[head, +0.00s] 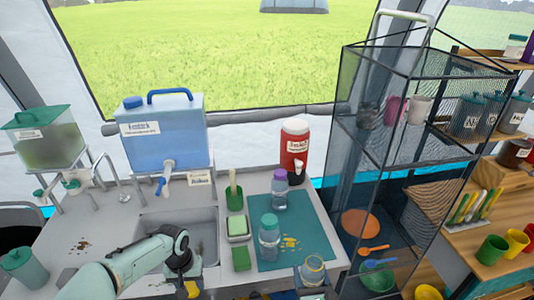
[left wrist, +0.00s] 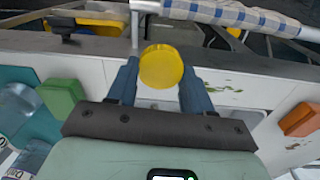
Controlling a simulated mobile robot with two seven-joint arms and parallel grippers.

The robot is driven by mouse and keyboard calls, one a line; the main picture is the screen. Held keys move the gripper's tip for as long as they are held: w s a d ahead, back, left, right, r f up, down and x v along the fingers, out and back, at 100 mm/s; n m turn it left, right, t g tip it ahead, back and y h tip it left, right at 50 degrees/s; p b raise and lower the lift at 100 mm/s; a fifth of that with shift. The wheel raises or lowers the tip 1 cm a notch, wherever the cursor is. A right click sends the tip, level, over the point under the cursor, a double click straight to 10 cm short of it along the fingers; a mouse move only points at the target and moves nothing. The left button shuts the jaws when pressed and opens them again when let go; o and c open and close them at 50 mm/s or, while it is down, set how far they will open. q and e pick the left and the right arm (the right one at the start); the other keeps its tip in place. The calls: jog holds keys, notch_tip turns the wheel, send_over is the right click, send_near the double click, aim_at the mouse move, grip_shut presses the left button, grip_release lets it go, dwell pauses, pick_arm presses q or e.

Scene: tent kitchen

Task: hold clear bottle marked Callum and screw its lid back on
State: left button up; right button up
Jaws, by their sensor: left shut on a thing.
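My left gripper (head: 190,285) is low at the front of the counter, left of the bottles. It is shut on a round yellow lid (left wrist: 160,67), which sits between its two blue fingers in the left wrist view. No name on the bottle is readable.
A teal-lidded bottle (head: 269,237) and a purple-lidded bottle (head: 279,192) stand on the teal mat (head: 312,228). A green sponge (head: 242,258) lies between my left gripper and the mat. The sink (head: 205,225) is behind my left gripper. A mesh shelf (head: 375,150) stands right.

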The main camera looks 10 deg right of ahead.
jog(key=shift+r, duration=0.1)
jog(key=s+a+r+n+g+y, duration=0.1)
jog(key=s+a+r+n+y, duration=0.1)
jog(key=a+r+n+y, duration=0.2)
jog(key=a+r+y, duration=0.3)
jog(key=a+r, duration=0.2)
jog(key=shift+a+r+n, duration=0.25)
jog(key=shift+a+n, duration=0.05)
